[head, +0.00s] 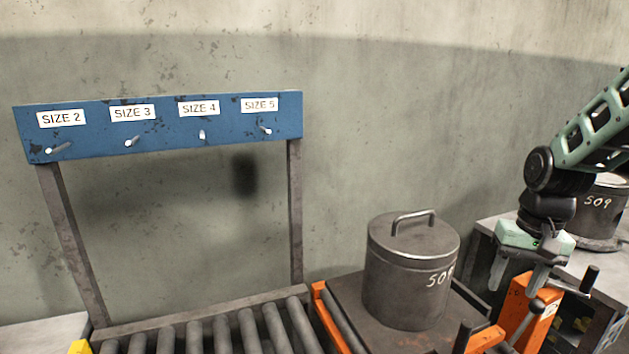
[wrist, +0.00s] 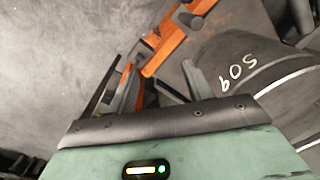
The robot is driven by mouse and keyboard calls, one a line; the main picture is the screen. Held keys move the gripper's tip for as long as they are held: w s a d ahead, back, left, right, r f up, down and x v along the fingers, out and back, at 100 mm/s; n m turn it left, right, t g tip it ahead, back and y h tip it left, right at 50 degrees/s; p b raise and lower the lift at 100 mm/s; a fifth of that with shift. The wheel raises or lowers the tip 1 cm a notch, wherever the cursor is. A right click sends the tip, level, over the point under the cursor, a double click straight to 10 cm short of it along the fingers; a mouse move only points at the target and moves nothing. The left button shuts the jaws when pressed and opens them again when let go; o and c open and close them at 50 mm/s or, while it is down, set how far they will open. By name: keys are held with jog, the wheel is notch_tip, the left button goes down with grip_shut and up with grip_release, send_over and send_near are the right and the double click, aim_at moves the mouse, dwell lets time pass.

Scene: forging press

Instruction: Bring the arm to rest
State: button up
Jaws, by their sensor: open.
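My gripper (head: 517,277) hangs at the right of the head view with its fingers pointing down. The two fingers stand apart and nothing is between them. It is to the right of a dark lidded metal pot (head: 405,280) marked 509, near an orange bracket (head: 530,310) with lever handles. In the wrist view the finger tips (wrist: 160,80) show near orange metalwork (wrist: 165,45), and the pot (wrist: 250,60) lies to the right.
A blue rack (head: 160,140) labelled SIZE 2 to SIZE 5 has bare pegs. Rollers (head: 220,335) run below it. A second pot (head: 600,215) stands on a bench behind my arm. Clear wall space lies above the first pot.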

jog(key=s+a+r+n, duration=0.1)
jog(key=s+a+n, duration=1)
jog(key=s+a, duration=1.1)
jog(key=shift+s+a+r, duration=0.2)
jog(key=shift+s+a, duration=0.1)
jog(key=shift+s, duration=0.05)
